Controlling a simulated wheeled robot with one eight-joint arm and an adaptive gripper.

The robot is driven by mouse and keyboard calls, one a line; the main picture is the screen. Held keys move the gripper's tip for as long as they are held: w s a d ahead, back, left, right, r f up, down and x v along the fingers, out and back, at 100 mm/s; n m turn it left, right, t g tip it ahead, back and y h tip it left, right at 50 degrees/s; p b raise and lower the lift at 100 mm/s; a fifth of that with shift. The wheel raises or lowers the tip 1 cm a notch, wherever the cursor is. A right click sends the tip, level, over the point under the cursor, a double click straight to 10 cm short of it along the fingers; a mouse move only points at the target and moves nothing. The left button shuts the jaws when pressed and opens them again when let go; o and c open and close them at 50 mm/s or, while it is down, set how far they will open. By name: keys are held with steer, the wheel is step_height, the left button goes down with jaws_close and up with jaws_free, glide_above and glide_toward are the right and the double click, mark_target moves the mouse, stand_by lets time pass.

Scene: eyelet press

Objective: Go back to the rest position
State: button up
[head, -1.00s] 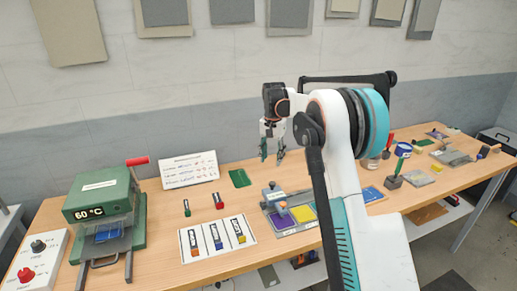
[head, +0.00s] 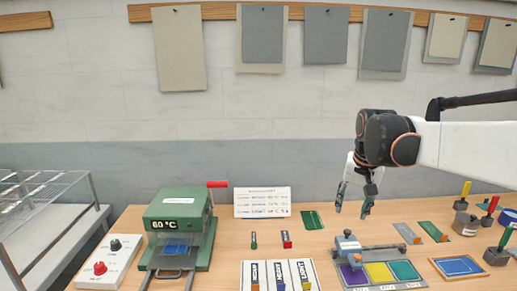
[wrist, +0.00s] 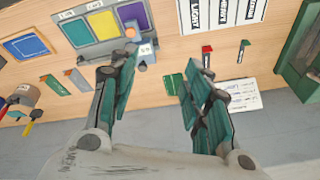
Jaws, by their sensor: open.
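My gripper (head: 354,200) hangs at the end of my arm, above the back part of the workbench (head: 225,262) and to the right of the green mat. Its two fingers point down, are apart and hold nothing. In the wrist view my gripper (wrist: 160,85) also shows its fingers spread, with bare bench and part of the green piece between and beyond them. My arm reaches in from the right side of the head view.
A green press (head: 178,225) reading 60 °C stands left, beside a control box (head: 108,260). A white sign (head: 262,203) and a green mat (head: 312,220) are behind. A tray with coloured squares (head: 350,248) lies below my gripper. Several tools stand right.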

steer(key=s+a+f+n+t+b, duration=0.1)
steer(key=s+f, duration=0.3)
steer(key=s, duration=0.4)
steer(key=s+a+f+n+t+b, duration=0.1)
steer(key=s+a+f+n+b, duration=0.1)
steer(key=s, duration=0.7)
steer(key=s+a+f+n+t+b, duration=0.1)
steer(key=s+a+f+t, duration=0.1)
steer(key=s+f, duration=0.3)
steer(key=s, duration=0.4)
steer(key=shift+a+f+n+b, duration=0.25)
steer(key=shift+f+n+b, duration=0.05)
steer(key=shift+n+b, duration=0.1)
